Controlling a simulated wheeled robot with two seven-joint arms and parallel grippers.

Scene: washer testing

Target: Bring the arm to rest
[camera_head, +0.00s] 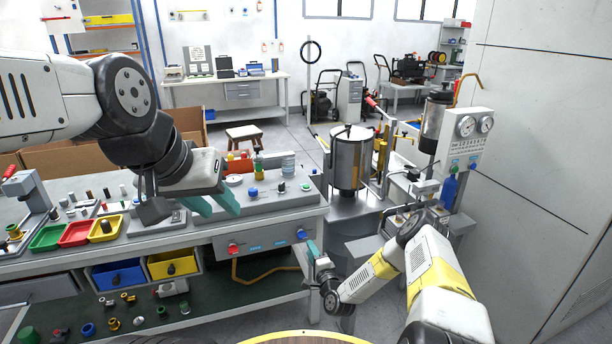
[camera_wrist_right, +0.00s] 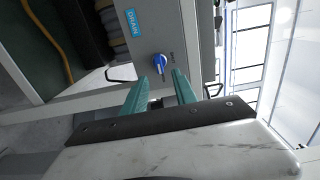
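My left gripper (camera_head: 212,204) has teal fingers that stand apart with nothing between them. It hangs over the workbench (camera_head: 300,212), in front of the panel with knobs. My right gripper (camera_wrist_right: 160,90) is open and empty in the right wrist view, its teal fingertips apart. In that view a grey panel with a blue knob (camera_wrist_right: 159,63) and a "DRAIN" label (camera_wrist_right: 133,22) lies beyond the fingertips. In the head view my right gripper (camera_head: 313,252) is beside the front right end of the workbench, partly hidden by its own body.
Green (camera_head: 48,238), red (camera_head: 75,233) and yellow (camera_head: 105,228) trays sit on the bench's left side. A steel tank (camera_head: 349,160) and a gauge panel (camera_head: 466,138) stand at right. A large pale cabinet (camera_head: 550,130) borders the right side. Open floor lies behind the bench.

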